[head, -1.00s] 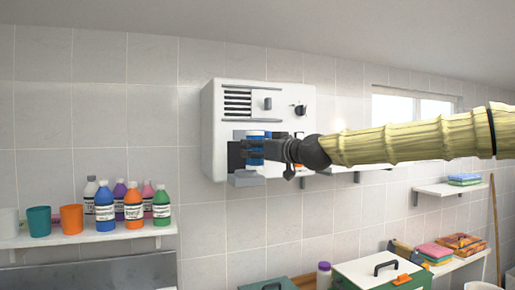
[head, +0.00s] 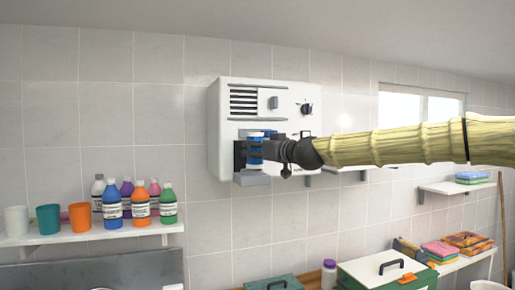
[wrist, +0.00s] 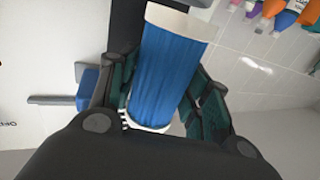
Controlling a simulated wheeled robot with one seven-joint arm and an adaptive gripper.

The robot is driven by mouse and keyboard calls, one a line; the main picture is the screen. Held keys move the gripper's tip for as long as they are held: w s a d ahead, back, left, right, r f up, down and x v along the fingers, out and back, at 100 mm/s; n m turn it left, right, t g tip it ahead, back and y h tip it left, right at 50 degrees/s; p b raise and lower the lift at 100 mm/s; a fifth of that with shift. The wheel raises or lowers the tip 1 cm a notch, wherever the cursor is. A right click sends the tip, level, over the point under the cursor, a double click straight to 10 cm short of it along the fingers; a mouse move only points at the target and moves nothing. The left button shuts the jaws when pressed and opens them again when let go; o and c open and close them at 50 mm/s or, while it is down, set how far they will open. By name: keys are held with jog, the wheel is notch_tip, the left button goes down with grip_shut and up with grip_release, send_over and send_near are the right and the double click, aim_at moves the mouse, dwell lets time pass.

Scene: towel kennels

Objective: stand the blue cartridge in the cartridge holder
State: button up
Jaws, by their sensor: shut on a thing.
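The blue cartridge (head: 256,152), a blue cylinder with pale ends, is upright in the head view, at the lower left of the white wall unit. My gripper (head: 264,150) comes from the right and is shut on it. In the wrist view the cartridge (wrist: 170,65) lies between the two dark green finger pads of my gripper (wrist: 160,98). The cartridge holder seems to be the dark recess with a grey ledge (head: 252,179) on the unit. The cartridge is in front of or over this ledge; I cannot tell whether it touches.
The white wall unit (head: 225,110) has a vent and knobs. A shelf (head: 90,238) at left carries cups and several bottles. Below right are a green box (head: 385,275) and shelves with folded cloths (head: 440,250). A blue part (wrist: 88,88) with a grey bar shows in the wrist view.

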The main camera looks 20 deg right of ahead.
jog(key=shift+w+f+p, duration=0.2)
jog(key=shift+w+p, duration=0.2)
jog(key=shift+w, duration=1.35)
jog(key=shift+w+f, duration=0.15)
jog(key=shift+f, duration=0.1)
jog(key=shift+f+b, duration=0.7)
jog(key=shift+b, duration=0.2)
jog(key=o, duration=1.1)
jog(key=shift+o, duration=0.2)
jog(key=v, duration=1.2)
